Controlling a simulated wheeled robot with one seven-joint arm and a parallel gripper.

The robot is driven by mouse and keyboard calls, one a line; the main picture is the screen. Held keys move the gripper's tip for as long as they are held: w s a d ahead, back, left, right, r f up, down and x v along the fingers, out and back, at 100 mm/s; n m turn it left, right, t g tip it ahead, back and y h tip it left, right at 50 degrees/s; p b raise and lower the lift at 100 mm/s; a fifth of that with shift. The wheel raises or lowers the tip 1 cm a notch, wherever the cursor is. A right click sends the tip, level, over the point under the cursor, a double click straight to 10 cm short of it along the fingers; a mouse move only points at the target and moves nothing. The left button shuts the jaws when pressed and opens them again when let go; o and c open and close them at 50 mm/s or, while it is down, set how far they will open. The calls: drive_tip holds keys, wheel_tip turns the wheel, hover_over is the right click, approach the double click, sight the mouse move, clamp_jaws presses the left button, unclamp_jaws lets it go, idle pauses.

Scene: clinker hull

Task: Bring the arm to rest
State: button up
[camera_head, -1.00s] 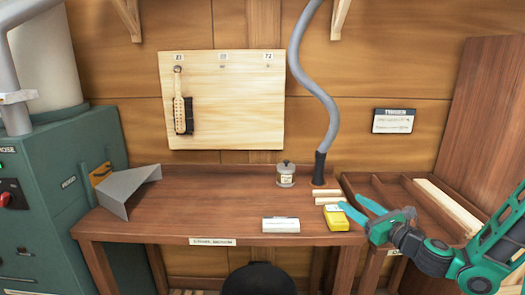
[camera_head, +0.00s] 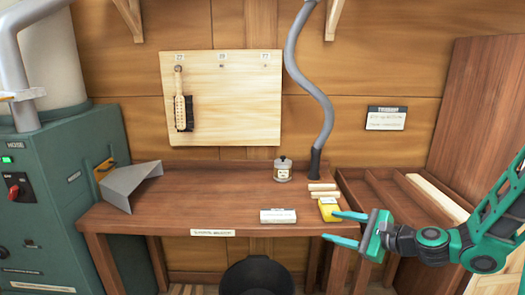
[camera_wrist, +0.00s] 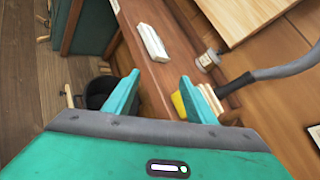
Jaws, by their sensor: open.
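My gripper (camera_head: 345,229) is open, with its two teal fingers apart and nothing between them. In the head view it hangs at the right front corner of the workbench, its fingers pointing left. The yellow box (camera_head: 328,208) lies on the bench just beyond the fingertips. Whether the upper finger touches it I cannot tell. My arm reaches in from the right edge of the head view. In the wrist view both fingers (camera_wrist: 160,95) show, with the bench beyond them and the yellow box (camera_wrist: 178,104) partly hidden behind the right finger.
The workbench (camera_head: 230,190) carries a white block (camera_head: 278,216), a lidded jar (camera_head: 283,170), wood strips (camera_head: 322,190) and a grey scoop-like piece (camera_head: 128,184). A grey hose (camera_head: 316,85) rises from its back. A black bin (camera_head: 257,278) stands below. A divided tray (camera_head: 385,195) lies right.

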drive_tip(key=s+d+f+n+g+h, duration=0.25)
drive_tip(key=s+d+n, duration=0.2)
drive_tip(key=s, duration=0.25)
drive_tip(key=s+d+f+n+g+h, duration=0.1)
drive_tip(key=s+d+n+g+h, duration=0.25)
drive_tip(key=s+n, duration=0.25)
drive_tip(key=s+d+r+n+g+h, duration=0.1)
drive_tip(key=s+d+r, duration=0.1)
drive_tip(key=s, duration=0.5)
drive_tip(key=s+d+r+n+g+h, duration=0.1)
drive_tip(key=s+d+r+g, duration=0.1)
drive_tip(key=s+d, duration=0.3)
drive_tip(key=s+d+r+n+g+h, duration=0.1)
drive_tip(key=s+d+r, duration=0.2)
drive_tip(key=s, duration=0.7)
drive_tip(key=shift+d+r+n+g+h, duration=0.3)
drive_tip(key=shift+r+n+g, duration=0.1)
drive_tip(key=shift+r, duration=0.35)
drive_tip(key=shift+c, duration=0.6)
